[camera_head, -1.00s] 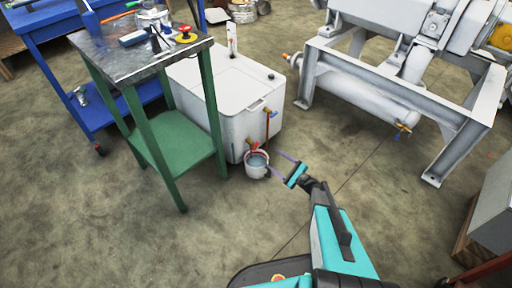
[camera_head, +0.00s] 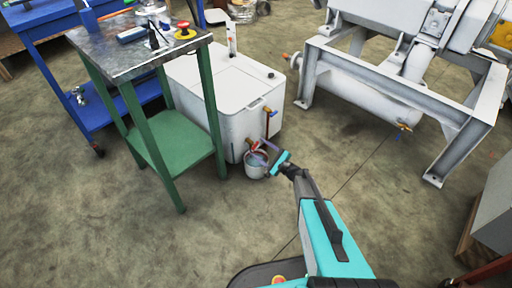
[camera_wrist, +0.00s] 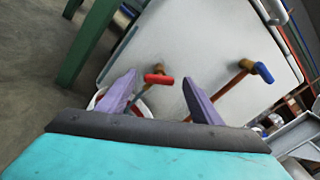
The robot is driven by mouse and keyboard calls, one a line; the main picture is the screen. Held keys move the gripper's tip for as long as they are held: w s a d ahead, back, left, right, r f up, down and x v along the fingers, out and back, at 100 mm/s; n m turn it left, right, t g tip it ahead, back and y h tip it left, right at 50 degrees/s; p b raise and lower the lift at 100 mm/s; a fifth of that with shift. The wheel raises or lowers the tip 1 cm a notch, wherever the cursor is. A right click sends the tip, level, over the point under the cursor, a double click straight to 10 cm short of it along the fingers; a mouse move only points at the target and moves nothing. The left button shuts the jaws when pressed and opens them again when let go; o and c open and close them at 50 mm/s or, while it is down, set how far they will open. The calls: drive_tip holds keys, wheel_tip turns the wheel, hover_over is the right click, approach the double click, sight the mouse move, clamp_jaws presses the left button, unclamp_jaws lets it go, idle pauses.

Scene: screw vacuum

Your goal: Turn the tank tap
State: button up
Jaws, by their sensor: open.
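The white tank (camera_head: 222,95) stands on the floor beside the green table. In the wrist view its wall (camera_wrist: 205,50) carries a tap with a red handle (camera_wrist: 158,79) and a second one with a blue handle (camera_wrist: 262,72). My gripper (camera_head: 262,151) is at the tank's lower front, above the bucket. In the wrist view my gripper (camera_wrist: 158,88) has its two purple fingers apart, with the red handle between them in the picture. Whether the fingers touch the handle cannot be told. The blue handle is outside, to the right.
A white bucket (camera_head: 255,166) with liquid stands under the red tap. A green table (camera_head: 178,150) with a metal top is close on the left. A large grey machine frame (camera_head: 395,85) stands at the right. The floor in front is clear.

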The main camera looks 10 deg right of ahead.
sight(256, 146)
drive_tip(key=shift+b+x, duration=0.35)
drive_tip(key=shift+x, duration=1.55)
